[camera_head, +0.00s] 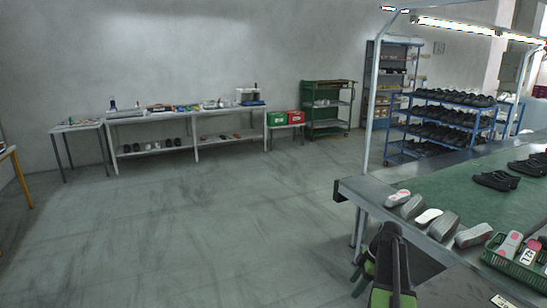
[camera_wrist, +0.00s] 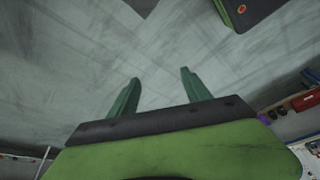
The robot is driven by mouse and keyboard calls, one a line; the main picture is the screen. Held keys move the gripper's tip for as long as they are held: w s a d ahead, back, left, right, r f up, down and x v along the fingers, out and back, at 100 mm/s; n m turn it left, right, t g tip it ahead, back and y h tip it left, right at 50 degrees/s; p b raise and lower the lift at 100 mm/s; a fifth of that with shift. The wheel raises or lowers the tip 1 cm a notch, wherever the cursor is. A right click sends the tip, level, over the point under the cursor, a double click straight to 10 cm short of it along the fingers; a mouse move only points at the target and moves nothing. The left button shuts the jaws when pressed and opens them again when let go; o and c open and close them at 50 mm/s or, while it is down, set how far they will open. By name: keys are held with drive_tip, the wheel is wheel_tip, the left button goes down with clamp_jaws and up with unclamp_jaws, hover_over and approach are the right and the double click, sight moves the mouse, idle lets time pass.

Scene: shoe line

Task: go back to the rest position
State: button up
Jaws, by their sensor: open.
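My gripper (camera_wrist: 160,75) shows in the wrist view with its two green fingers spread apart. Nothing is between them, and only grey floor lies beyond. In the head view my dark and green arm is at the lower right, folded close by the left end of the shoe line bench (camera_head: 350,190). The green parts at its left side, near my gripper (camera_head: 362,274), are small, and the fingertips are hard to make out there.
Shoe lasts and soles (camera_head: 428,216) lie along the bench edge, beside a green crate (camera_head: 512,272). Black shoes (camera_head: 496,181) stand on the green belt. A blue shoe rack (camera_head: 440,118) is behind. A long table (camera_head: 190,118) stands by the wall. The floor (camera_head: 190,230) at left is clear.

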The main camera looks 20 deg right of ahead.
drive_tip(key=w+a+n+g+h, duration=0.1)
drive_tip(key=w+a, duration=0.2)
drive_tip(key=a, duration=1.1)
drive_tip(key=w+a+g, duration=0.1)
drive_tip(key=w+a, duration=0.1)
drive_tip(key=a, duration=1.3)
drive_tip(key=s+a+f+m+h, duration=0.1)
drive_tip(key=s+a+m+h, duration=0.1)
drive_tip(key=s+a+m, duration=0.4)
drive_tip(key=a+m, duration=0.4)
drive_tip(key=m, duration=0.2)
drive_tip(key=shift+a+f+m+h, duration=0.15)
drive_tip(key=shift+a+m+h, duration=0.15)
